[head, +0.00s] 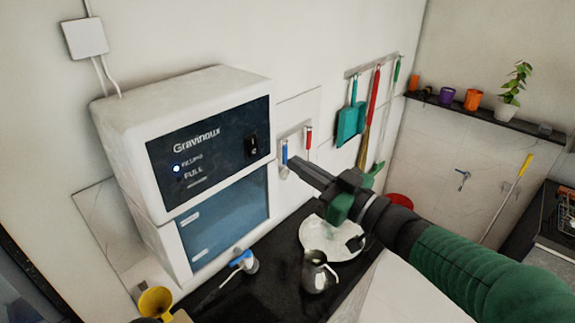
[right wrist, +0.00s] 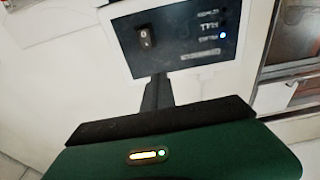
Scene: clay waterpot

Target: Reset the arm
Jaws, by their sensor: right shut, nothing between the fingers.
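My right gripper (head: 297,166) reaches in from the right in the head view, dark with green parts. Its fingers are shut and empty, and they point at the wall beside the water dispenser. The white water dispenser (head: 118,130) has a dark front panel with a black rocker switch (head: 252,145) and a lit blue light. In the right wrist view, the shut fingers (right wrist: 157,92) point toward the panel and its switch (right wrist: 144,37). I cannot tell the exact gap between the fingertips and the machine. My left gripper is not in view.
Blue and red taps (head: 308,137) are on the wall just behind the fingertips. Below my right arm, a metal pitcher (head: 318,271) and a white plate (head: 318,242) stand on the black counter (head: 273,297). A yellow funnel (head: 155,301) is at lower left.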

